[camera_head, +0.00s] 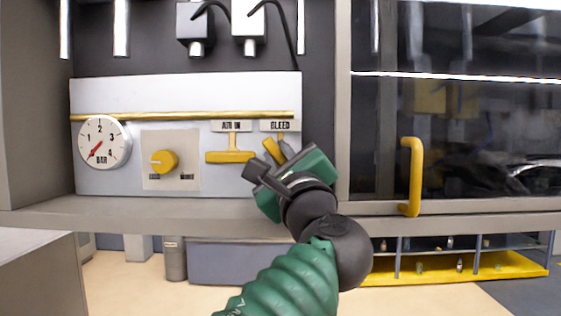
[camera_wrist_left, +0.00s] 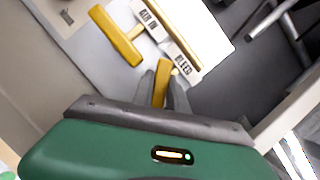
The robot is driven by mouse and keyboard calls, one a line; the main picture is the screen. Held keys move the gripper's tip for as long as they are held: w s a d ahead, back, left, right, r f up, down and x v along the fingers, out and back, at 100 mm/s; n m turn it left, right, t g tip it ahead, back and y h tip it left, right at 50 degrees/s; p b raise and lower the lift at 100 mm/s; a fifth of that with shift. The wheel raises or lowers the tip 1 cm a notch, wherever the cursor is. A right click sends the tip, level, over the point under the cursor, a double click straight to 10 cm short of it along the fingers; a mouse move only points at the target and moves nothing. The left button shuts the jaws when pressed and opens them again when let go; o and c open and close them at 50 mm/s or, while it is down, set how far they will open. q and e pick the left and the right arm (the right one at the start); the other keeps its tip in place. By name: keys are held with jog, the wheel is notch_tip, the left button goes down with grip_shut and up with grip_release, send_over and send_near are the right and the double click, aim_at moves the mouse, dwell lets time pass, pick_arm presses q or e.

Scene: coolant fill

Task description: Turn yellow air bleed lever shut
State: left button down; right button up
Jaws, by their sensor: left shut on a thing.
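The yellow bleed lever (camera_head: 273,149) is on the white panel under the "BLEED" label (camera_head: 280,126), tilted in the head view. My left gripper (camera_head: 276,158) is shut on this lever. In the left wrist view, the lever (camera_wrist_left: 161,82) shows between the two grey fingers of my gripper (camera_wrist_left: 162,90), and part of it is hidden by them. A second yellow lever (camera_head: 230,156) lies horizontal under the "AIR IN" label (camera_head: 230,126), left of my gripper. It also shows in the left wrist view (camera_wrist_left: 117,37), apart from the fingers. My right gripper is not in view.
A round pressure gauge (camera_head: 104,142) and a yellow knob (camera_head: 164,161) are on the panel's left. A brass pipe (camera_head: 170,116) runs above. A grey ledge (camera_head: 150,215) juts out below the panel. A dark glass door with a yellow handle (camera_head: 413,175) is on the right.

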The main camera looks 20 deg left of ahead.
pick_arm(q)
jog(key=n+g+y+p, duration=0.1)
jog(key=n+g, duration=0.1)
jog(key=n, duration=0.3)
jog(key=shift+r+n, duration=0.1)
jog(key=shift+n, duration=0.2)
jog(key=n+p, duration=0.1)
jog(key=n+g, duration=0.1)
jog(key=n, duration=0.1)
jog(key=n+g+p, duration=0.1)
jog(key=n, duration=0.1)
jog(key=shift+f+p, duration=0.25)
jog(key=shift+p, duration=0.1)
jog(key=shift+f+n+g, duration=0.1)
jog(key=shift+n+g, duration=0.2)
jog(key=shift+n, duration=0.1)
jog(key=shift+f, duration=0.2)
jog(key=c, duration=1.7)
grip_release()
jog(key=o, duration=0.4)
jog(key=shift+s+a+r, duration=0.15)
jog(key=shift+r, duration=0.05)
